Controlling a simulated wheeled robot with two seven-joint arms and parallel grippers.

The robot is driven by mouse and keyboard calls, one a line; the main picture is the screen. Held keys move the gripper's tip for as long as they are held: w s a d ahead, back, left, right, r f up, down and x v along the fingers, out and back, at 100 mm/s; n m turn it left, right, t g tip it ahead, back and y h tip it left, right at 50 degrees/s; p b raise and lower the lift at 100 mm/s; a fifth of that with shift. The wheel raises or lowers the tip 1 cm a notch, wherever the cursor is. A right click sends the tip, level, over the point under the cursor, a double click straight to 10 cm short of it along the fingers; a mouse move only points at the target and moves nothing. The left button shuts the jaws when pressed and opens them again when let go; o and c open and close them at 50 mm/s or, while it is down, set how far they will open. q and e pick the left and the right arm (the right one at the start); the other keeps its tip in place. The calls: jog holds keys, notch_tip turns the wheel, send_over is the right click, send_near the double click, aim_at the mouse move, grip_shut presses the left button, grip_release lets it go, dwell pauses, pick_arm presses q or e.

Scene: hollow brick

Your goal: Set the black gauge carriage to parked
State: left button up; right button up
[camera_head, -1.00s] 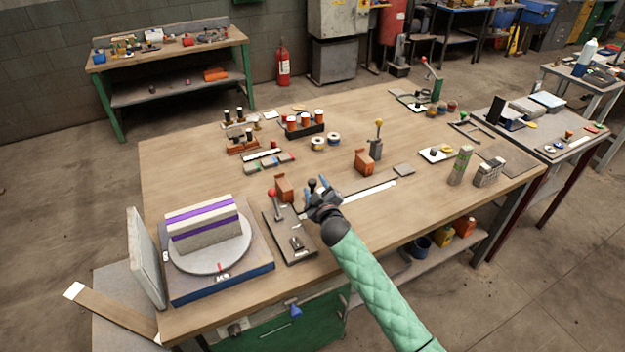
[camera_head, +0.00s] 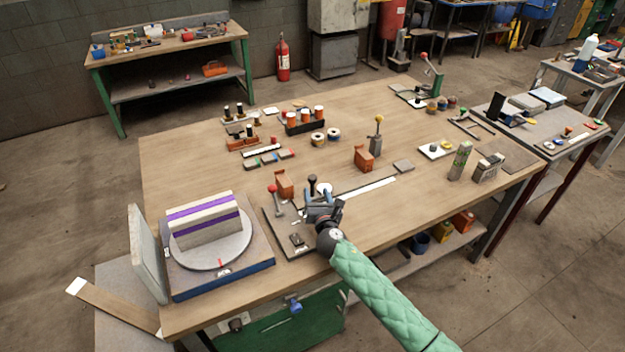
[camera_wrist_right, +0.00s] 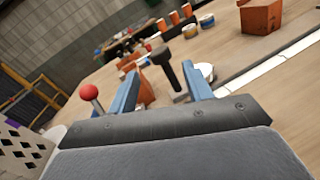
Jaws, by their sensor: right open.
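The black gauge carriage shows mainly as its upright black knob (camera_head: 313,181), near the left part of the rail with a white scale strip (camera_head: 372,191). In the right wrist view the knob (camera_wrist_right: 163,58) stands upright between the lines of the two blue fingers. My right gripper (camera_head: 319,195) is open and just in front of the knob. I cannot tell whether the fingertips reach around it. The carriage's base is mostly hidden by the gripper. Orange blocks stand behind the rail, one at left (camera_head: 285,184) and one at right (camera_head: 364,158). My left gripper is not in view.
A dark plate with a red-knobbed lever (camera_head: 273,189) lies just left of the gripper. A turntable (camera_head: 210,250) with a striped block stands further left. A yellow-knobbed lever (camera_head: 377,140) stands behind the right orange block. The table's front right is mostly clear.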

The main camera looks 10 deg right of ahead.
aim_at(313, 182)
jog(key=n, duration=0.2)
jog(key=shift+w+n, duration=0.15)
jog(key=shift+n, duration=0.15)
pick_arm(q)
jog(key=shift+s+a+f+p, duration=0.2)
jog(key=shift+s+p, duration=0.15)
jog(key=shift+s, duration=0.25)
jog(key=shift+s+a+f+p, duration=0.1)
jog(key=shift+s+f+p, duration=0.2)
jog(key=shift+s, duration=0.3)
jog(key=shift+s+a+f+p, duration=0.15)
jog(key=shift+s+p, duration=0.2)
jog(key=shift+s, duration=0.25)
pick_arm(e)
jog(key=shift+w+a, duration=0.15)
jog(key=shift+w, duration=1.75)
jog(key=shift+w+a, duration=0.15)
jog(key=shift+w, duration=1.7)
